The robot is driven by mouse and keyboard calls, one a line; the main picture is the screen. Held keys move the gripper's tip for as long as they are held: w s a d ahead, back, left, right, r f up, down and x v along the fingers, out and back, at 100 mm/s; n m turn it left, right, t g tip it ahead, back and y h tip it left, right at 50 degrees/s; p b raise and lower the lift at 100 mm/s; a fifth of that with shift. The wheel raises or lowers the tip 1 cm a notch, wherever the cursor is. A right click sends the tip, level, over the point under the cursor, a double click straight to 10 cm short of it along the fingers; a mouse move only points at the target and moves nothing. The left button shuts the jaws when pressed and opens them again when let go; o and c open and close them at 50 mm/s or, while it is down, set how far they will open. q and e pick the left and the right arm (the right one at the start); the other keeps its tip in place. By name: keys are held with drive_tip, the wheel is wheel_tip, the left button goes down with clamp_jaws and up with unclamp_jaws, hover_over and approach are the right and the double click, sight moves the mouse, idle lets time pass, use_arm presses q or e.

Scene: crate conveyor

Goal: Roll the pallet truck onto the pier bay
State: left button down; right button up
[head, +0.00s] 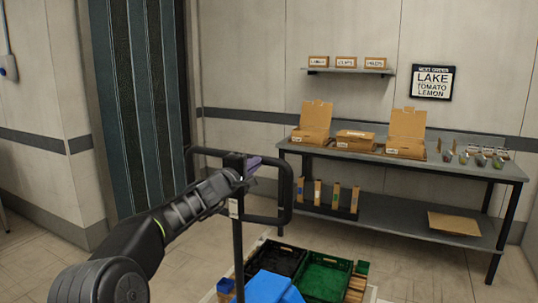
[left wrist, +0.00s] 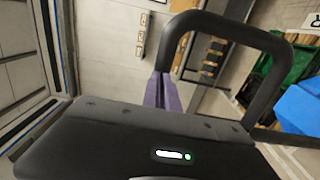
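The pallet truck's black loop handle (head: 285,190) stands on an upright post (head: 238,240) at the lower middle of the head view. The handle also shows large in the left wrist view (left wrist: 225,27). My left gripper (head: 252,163) is at the handle's top bar, beside the post. Its purple fingers (left wrist: 162,90) are close together, with the bar running in between them. Behind the post are a black crate (head: 277,258), a green crate (head: 325,277) and something blue (head: 270,287). The truck's lower part is cut off. I cannot identify the pier bay. My right gripper is out of view.
A workbench (head: 465,167) with open cardboard boxes stands at the back right. A wall shelf (head: 350,71) and an order sign (head: 433,82) hang above it. A dark strip-curtain doorway (head: 145,100) is at the left. Floor is clear between truck and bench.

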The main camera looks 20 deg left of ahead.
use_arm(q)
drive_tip(key=shift+w+p, duration=0.75)
drive_tip(key=shift+w, duration=0.75)
drive_tip(key=shift+f+b, duration=0.15)
drive_tip(key=shift+b, duration=0.15)
drive_tip(key=s+b, duration=0.6)
drive_tip(key=s, duration=0.4)
drive_tip(key=shift+w+a, duration=0.1)
